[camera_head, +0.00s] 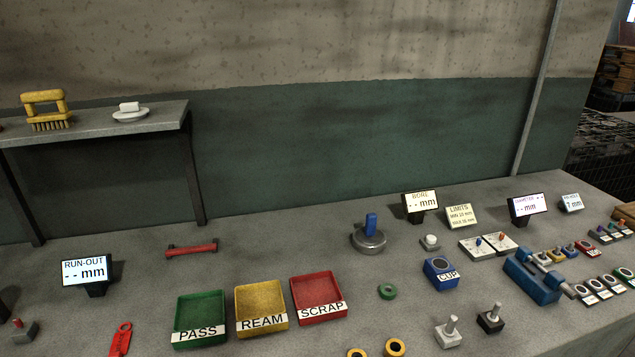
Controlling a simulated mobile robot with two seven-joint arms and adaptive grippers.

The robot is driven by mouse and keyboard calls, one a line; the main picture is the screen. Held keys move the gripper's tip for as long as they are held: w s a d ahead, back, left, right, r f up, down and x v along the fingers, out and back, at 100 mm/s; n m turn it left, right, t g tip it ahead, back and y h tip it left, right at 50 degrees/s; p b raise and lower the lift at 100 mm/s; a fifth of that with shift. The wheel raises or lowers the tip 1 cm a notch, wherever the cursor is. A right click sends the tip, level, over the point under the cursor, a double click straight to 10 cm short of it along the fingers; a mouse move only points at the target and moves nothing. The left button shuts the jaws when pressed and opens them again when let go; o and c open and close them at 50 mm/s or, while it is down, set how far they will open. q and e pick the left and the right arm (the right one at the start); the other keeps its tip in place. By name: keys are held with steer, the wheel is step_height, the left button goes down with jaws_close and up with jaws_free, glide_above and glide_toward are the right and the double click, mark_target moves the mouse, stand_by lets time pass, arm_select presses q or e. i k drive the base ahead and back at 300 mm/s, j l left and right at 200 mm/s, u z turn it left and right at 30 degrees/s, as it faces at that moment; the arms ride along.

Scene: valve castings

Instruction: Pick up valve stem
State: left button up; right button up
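I cannot tell for sure which thing is the valve stem. Two upright pins on blocks stand at the front right: a light grey one (449,329) and one on a dark block (490,318). A short red bar with dark ends (191,249) lies at the back left of the bench. A round grey metal piece with a blue upright handle (369,235) stands at the back middle. Neither of my grippers is in view.
Green PASS (199,346), yellow REAM (262,330) and red SCRAP (320,316) trays sit at the front middle. A RUN-OUT display (87,271) stands left. A blue CUP block (439,273) and blue fixture (531,281) stand right. A shelf (80,128) overhangs the back left.

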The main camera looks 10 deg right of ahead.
mark_target(492, 316)
steer(key=z, duration=1.35)
